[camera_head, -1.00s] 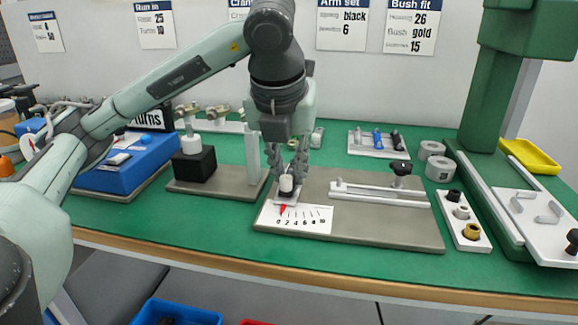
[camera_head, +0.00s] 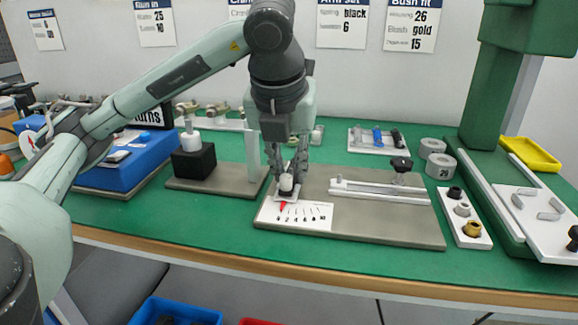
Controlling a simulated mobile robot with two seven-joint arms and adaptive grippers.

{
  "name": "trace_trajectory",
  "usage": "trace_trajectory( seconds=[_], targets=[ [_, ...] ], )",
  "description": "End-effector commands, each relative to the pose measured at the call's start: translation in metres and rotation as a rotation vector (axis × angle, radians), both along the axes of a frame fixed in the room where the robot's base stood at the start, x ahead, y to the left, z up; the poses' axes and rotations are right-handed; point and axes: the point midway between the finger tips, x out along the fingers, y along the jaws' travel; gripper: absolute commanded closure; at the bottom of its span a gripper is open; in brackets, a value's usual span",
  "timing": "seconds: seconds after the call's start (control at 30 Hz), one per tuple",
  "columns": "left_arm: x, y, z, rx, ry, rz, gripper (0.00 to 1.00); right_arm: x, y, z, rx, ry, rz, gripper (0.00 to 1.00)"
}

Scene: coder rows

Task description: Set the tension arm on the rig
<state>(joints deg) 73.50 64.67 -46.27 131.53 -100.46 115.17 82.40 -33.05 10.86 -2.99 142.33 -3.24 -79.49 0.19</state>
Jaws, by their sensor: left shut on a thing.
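The rig is a grey-brown base plate (camera_head: 390,225) on the green bench. It carries a white scale card (camera_head: 305,217) numbered 0 to 10 with a red pointer (camera_head: 282,205) near the low end. A white slotted rail with a black knob (camera_head: 401,164) lies at its back right. My left gripper (camera_head: 287,183) points straight down over the plate's left part, shut on a small white knob (camera_head: 286,183) above a small white plate by the scale. The fingers hide part of the knob and what lies behind. My right gripper is out of the picture.
A black block with a white top (camera_head: 194,160) stands left of the rig, near a blue box (camera_head: 130,160). A white tray with several bushings (camera_head: 450,213) and a green press (camera_head: 488,120) stand right. The bench's front strip is clear.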

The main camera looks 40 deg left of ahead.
Motion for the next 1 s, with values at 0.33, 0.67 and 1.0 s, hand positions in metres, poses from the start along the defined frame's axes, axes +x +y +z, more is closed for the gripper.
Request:
trace_trajectory(
  seconds=[0.33, 0.67, 1.0],
  targets=[
    [0.000, 0.000, -0.001, 0.000, 0.000, 0.000, 0.58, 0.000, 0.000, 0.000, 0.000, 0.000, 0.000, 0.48],
    [0.000, 0.000, 0.000, 0.000, 0.000, 0.000, 0.58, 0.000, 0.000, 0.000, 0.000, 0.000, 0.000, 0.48],
    [-0.010, -0.005, 0.030, 0.001, -0.007, 0.000, 0.58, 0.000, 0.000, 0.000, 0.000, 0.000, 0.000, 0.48]
  ],
)
